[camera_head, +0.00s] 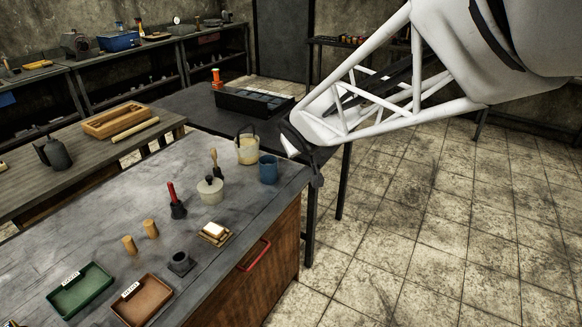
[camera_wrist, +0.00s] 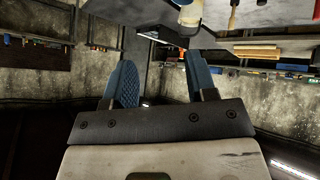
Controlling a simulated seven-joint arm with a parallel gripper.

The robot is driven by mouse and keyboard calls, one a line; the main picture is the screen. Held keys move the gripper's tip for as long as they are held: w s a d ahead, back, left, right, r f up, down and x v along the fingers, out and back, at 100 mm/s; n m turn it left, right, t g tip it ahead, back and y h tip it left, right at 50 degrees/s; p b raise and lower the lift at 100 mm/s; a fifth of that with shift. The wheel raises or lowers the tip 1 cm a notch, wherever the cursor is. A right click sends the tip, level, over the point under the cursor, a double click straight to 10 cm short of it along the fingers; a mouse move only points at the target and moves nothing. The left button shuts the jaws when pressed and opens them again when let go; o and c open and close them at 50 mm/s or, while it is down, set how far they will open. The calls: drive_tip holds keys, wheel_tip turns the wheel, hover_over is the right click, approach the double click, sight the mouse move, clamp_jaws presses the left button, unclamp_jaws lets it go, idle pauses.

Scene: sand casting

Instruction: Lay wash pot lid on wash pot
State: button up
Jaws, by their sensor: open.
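A pale bucket (camera_head: 247,150) and a blue cup (camera_head: 268,169) stand between pot and gripper.

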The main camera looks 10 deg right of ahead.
drive_tip(key=s+m+g+y, duration=0.1)
drive_tip(key=s+g, duration=0.5)
drive_tip(key=s, duration=2.3)
drive_tip(key=shift+a+m, duration=0.45)
drive_tip(key=shift+m, duration=0.45)
drive_tip(key=shift+f, duration=0.1)
